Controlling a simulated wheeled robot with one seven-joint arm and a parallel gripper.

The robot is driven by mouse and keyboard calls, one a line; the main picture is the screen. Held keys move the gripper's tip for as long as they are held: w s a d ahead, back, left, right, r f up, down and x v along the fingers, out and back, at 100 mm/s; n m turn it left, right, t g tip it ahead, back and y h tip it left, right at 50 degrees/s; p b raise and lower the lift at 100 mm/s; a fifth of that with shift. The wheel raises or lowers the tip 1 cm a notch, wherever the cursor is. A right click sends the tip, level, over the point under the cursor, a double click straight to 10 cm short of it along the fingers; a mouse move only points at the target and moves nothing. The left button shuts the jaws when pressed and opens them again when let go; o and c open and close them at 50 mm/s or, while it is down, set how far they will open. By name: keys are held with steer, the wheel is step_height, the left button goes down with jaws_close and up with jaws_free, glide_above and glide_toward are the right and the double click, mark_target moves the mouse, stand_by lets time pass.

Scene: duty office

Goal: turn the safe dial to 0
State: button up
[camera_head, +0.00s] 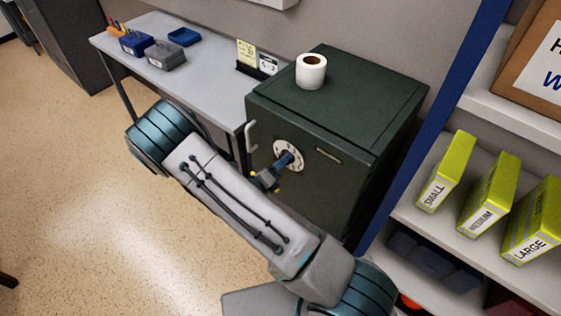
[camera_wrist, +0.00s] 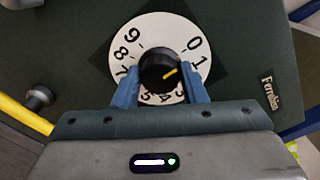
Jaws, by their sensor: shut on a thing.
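The dark green safe (camera_head: 330,135) has a round white dial (camera_head: 290,146) on its front. In the wrist view the dial (camera_wrist: 191,28) carries black numbers, with 0 at upper right and 1 just below it. Its black knob (camera_wrist: 158,62) bears a yellow mark that points right and slightly up, roughly towards the 1. I cannot tell its exact reading. My gripper (camera_wrist: 160,88) is shut on the knob, with one blue finger on each side. The fingers hide part of the number ring. In the head view my gripper (camera_head: 284,162) reaches the dial from below left.
A pale handle (camera_head: 251,137) stands out at the safe's left front edge. A paper roll (camera_head: 311,71) stands on top. A grey desk (camera_head: 205,62) with small bins is at left, and a shelf (camera_head: 440,225) with yellow-green boxes is at right. Floor at left is clear.

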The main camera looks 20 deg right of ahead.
steer(key=o, duration=1)
steer(key=shift+c, duration=0.2)
steer(key=shift+a, duration=0.1)
steer(key=b+v, duration=0.3)
steer(key=v, duration=1)
steer(key=shift+s+a, duration=0.3)
